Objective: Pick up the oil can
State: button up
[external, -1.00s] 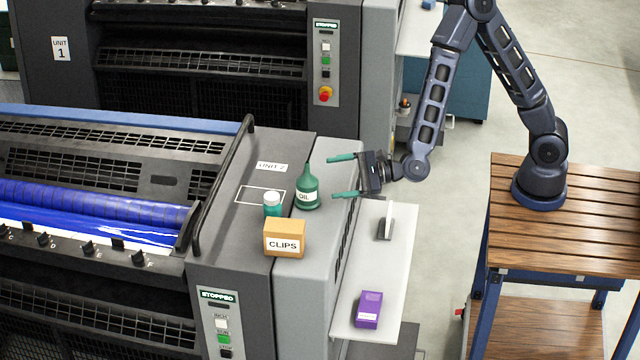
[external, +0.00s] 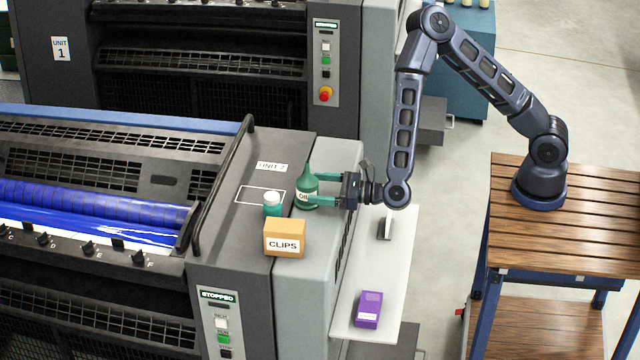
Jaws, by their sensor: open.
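The oil can (external: 307,191) is a green bottle with a pointed spout and a white label reading OIL. It stands upright on the grey top of the printing unit marked Unit 2. My gripper (external: 317,189) is level with the can's body and reaches in from the right. Its two green fingers are apart, one towards the far side of the can and one towards the near side, the near one partly covering the label. I cannot tell whether either finger touches the can.
A small green jar with a white cap (external: 272,205) and a CLIPS box (external: 285,238) stand close by, left and in front of the can. A side shelf (external: 355,270) holds a purple box (external: 368,309) and a dark grey item (external: 385,226). A handrail (external: 222,185) runs along the unit's left.

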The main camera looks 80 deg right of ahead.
aim_at(300, 184)
jog(key=shift+w+r, duration=0.15)
jog(key=shift+w, duration=2.85)
jog(key=c, duration=1.3)
